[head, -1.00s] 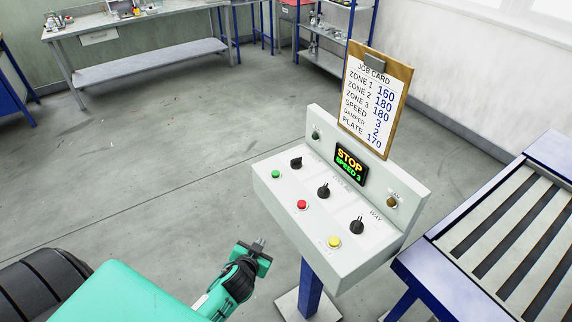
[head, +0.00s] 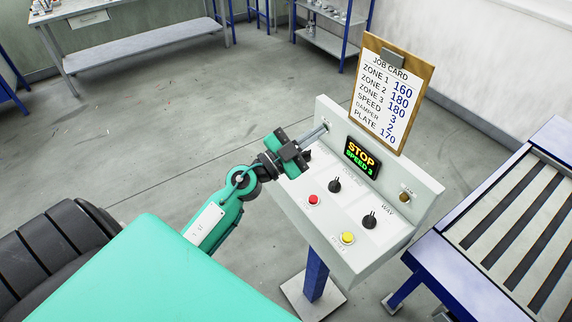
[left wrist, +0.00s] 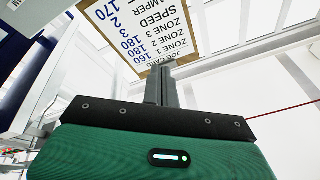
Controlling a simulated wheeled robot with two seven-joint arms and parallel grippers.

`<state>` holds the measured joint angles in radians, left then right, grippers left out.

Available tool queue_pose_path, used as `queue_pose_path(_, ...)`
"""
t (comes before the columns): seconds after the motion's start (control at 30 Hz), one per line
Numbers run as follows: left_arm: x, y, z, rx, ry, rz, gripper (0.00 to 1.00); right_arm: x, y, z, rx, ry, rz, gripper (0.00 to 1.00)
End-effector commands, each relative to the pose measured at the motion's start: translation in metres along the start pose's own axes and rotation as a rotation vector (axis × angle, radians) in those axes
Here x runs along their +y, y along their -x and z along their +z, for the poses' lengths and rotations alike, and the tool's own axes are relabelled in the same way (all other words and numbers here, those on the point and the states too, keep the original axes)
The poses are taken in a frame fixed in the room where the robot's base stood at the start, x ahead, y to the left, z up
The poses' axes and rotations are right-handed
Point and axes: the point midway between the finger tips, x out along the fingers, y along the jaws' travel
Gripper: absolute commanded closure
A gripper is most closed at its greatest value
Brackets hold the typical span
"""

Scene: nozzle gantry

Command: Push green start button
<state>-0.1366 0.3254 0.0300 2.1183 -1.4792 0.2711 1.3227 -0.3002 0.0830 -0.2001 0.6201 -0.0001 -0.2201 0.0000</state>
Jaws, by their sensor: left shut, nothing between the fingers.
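The sloped white control panel (head: 340,262) stands on a blue post. Its display (head: 361,157) reads STOP and SPEED 3. The green start button is hidden behind my left gripper (head: 325,128) in the head view. This gripper is shut and empty, over the panel's left end, with its fingertips by the upper left of the back plate. I cannot tell whether they touch it. A red button (head: 313,200) and a yellow button (head: 347,238) show on the panel. In the left wrist view the closed fingers (left wrist: 161,68) point toward the job card. My right gripper is not in view.
Black knobs (head: 334,185) sit between the buttons and the display. The job card (head: 391,92) stands above the back plate. A slatted blue-framed table (head: 425,262) is close on the right. A workbench (head: 130,47) is at the back left, with open floor before it.

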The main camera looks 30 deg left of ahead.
Motion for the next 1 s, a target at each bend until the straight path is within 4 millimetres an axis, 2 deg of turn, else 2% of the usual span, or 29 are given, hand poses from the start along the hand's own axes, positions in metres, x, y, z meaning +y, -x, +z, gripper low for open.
queue_pose_path(0.17,0.013,-0.011,0.006,-0.034,-0.076,0.238,1.00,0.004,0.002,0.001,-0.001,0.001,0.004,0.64)
queue_pose_path(0.37,0.017,-0.008,0.039,-0.220,-0.131,0.464,1.00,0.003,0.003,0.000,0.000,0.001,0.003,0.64)
queue_pose_path(0.5,0.003,0.002,0.069,-0.424,-0.152,0.565,1.00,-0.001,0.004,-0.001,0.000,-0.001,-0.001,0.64)
queue_pose_path(0.7,-0.028,0.024,0.106,-0.722,-0.148,0.604,1.00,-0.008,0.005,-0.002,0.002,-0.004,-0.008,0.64)
queue_pose_path(0.83,-0.044,0.035,0.118,-0.849,-0.138,0.594,1.00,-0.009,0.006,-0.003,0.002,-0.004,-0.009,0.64)
queue_pose_path(1.0,-0.052,0.042,0.124,-0.916,-0.129,0.582,1.00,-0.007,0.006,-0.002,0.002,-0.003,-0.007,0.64)
